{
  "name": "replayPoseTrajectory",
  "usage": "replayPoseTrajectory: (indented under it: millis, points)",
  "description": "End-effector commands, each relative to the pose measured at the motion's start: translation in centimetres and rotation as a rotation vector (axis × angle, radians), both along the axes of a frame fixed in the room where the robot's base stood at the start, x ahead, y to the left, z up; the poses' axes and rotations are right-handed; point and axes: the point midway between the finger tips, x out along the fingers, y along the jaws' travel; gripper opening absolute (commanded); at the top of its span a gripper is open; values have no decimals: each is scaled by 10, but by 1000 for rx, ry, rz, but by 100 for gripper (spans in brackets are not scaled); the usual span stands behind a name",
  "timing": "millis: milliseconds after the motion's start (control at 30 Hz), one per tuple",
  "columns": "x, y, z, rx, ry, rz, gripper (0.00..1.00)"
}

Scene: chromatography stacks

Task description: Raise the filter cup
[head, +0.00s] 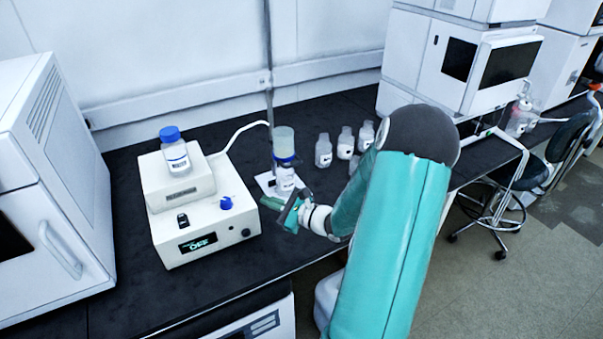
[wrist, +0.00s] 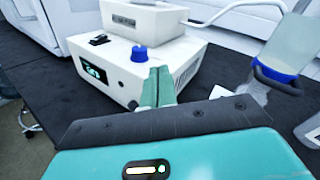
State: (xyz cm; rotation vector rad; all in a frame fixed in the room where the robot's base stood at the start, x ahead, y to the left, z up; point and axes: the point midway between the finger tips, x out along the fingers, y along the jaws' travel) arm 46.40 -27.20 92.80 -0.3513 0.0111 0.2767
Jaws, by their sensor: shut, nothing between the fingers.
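The filter cup (head: 283,140) is a clear, pale cylinder in the head view. It stands upright on a blue collar above a labelled bottle (head: 285,178), beside a thin upright rod. In the wrist view the cup (wrist: 291,42) is at the upper right, with a blue collar and dark ring under it. My gripper (head: 268,203) is in front of the bottle and below the cup, apart from the cup. In the wrist view the green fingers of my gripper (wrist: 157,84) are together and empty, pointing towards the pump box.
A white pump box (head: 205,240) with a blue knob and a display reading OFF stands left of the cup. A blue-capped bottle (head: 174,152) is on top of it. Several small bottles (head: 323,150) stand right of the cup. The black bench (head: 120,275) is clear in front.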

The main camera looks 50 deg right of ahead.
Motion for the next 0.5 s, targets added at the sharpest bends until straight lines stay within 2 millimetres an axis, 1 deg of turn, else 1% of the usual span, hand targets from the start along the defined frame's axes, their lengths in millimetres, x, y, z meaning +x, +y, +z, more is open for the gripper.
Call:
replayPoseTrajectory:
  millis: [33,100,200,300,333,400,500]
  points:
    - [-9,-31,-15,78,-16,-111,0]
    - [-22,-68,-30,167,-47,-253,0]
    - [-42,-109,-51,264,-81,-418,0]
    - [-57,-134,-64,323,-106,-524,0]
    - [-60,-138,-67,334,-110,-543,0]
    - [-63,-144,-70,347,-114,-570,0]
    - [-64,-146,-71,351,-116,-577,0]
